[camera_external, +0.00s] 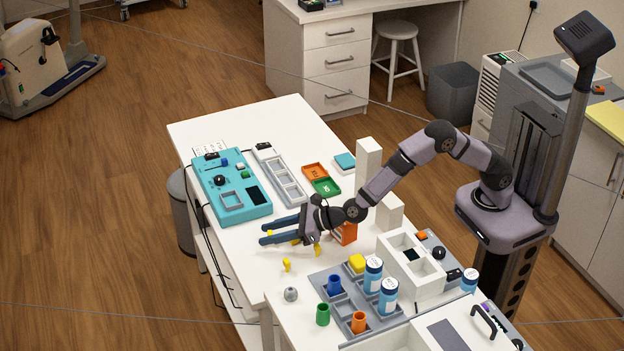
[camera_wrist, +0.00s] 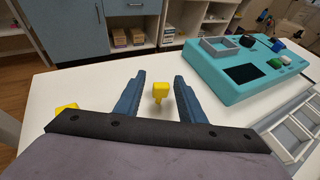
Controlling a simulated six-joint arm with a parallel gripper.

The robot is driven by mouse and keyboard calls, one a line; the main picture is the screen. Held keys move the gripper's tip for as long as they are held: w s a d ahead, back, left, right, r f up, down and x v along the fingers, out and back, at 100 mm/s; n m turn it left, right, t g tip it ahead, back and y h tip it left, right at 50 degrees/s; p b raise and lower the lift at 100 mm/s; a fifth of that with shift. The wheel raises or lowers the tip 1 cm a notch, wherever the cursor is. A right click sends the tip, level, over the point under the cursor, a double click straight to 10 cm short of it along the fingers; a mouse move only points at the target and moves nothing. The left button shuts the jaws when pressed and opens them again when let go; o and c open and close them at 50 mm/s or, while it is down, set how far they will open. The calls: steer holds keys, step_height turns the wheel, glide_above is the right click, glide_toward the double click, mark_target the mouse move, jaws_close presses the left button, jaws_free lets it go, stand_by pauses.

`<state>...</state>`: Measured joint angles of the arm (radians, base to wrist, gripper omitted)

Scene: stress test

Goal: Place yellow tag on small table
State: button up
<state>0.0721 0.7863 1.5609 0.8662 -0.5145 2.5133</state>
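My gripper (camera_external: 264,234) is open, low over the white table (camera_external: 240,278), with its two blue fingers apart. In the wrist view, a small yellow tag-like piece (camera_wrist: 160,89) stands between the fingers (camera_wrist: 159,76) with a gap on each side. In the external view, it is partly hidden by the fingers. A second yellow piece (camera_external: 287,265) stands on the table in front of the gripper. It also seems to show at the left in the wrist view (camera_wrist: 67,107). A third yellow piece (camera_external: 317,250) shows under the wrist. Which surface is the small table is unclear.
A teal panel box (camera_external: 222,205) lies beyond the fingers. An orange box (camera_external: 345,233) and a white block (camera_external: 390,213) stand close to my wrist. A grey tray (camera_external: 325,280) with bottles and cups is at the front. Bare tabletop lies left of the fingers.

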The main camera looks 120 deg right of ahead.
steer(key=shift+b+v, duration=0.3)
steer(key=shift+v, duration=1.2)
steer(key=shift+o, duration=0.6)
steer(key=shift+w+d+r+b, duration=0.15)
steer(key=shift+d+r+b, duration=0.05)
steer(key=shift+b, duration=0.5)
steer(key=shift+d+r+n+t+y+b, duration=0.2)
steer(key=shift+r+n+y+b, duration=0.4)
steer(key=shift+b, duration=1.5)
steer(key=shift+d+r+n+t+y+b, duration=0.15)
steer(key=shift+r+n+y+b, duration=0.45)
steer(key=shift+b, duration=1.5)
steer(key=shift+a, duration=0.1)
